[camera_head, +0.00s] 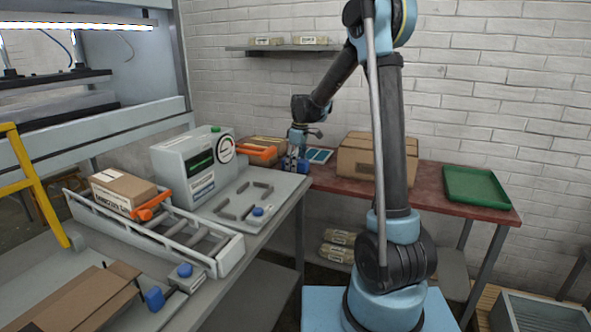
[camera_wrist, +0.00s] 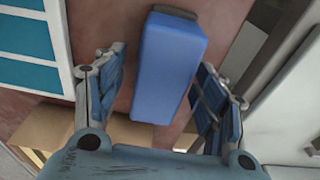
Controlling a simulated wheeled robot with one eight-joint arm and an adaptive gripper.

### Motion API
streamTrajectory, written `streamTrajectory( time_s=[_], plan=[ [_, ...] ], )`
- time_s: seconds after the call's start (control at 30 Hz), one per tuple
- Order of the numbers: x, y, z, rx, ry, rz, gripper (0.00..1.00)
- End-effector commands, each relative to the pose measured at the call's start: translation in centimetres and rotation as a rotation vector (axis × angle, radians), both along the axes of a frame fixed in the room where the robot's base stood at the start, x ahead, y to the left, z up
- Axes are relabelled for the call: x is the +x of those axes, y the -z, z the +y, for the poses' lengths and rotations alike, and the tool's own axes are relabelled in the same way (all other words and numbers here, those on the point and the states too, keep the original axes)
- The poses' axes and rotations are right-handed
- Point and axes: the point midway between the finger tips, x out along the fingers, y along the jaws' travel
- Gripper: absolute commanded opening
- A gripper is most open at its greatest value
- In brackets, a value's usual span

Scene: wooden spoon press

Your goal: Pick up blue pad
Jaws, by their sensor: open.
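The blue pad (camera_wrist: 168,68) is a long blue block with a grey piece at its far end. In the wrist view it lies on the reddish table between my two fingers. My gripper (camera_wrist: 160,95) is open, with one finger on each side of the pad and a gap to both. In the head view my gripper (camera_head: 294,165) is low over the left end of the red table (camera_head: 430,178). The pad cannot be told apart from the gripper there.
A white-framed tray with blue panels (camera_wrist: 30,45) lies left of the pad; it also shows in the head view (camera_head: 319,155). A cardboard box (camera_head: 357,157) and green tray (camera_head: 480,187) stand further right. A grey machine (camera_head: 197,165) stands at left.

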Motion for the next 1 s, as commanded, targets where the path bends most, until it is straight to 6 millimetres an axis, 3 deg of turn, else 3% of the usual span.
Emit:
streamTrajectory(
  time_s=[0.13, 0.37, 0.77, 1.0],
  plan=[
    [0.0, 0.0, 0.0, 0.000, 0.000, 0.000, 0.65],
    [0.0, 0.0, 0.0, 0.000, 0.000, 0.000, 0.15],
    [0.0, -0.6, 0.0, 0.000, 0.000, 0.000, 0.14],
    [0.0, -4.3, 0.0, -0.001, 0.000, 0.000, 0.14]
  ],
)
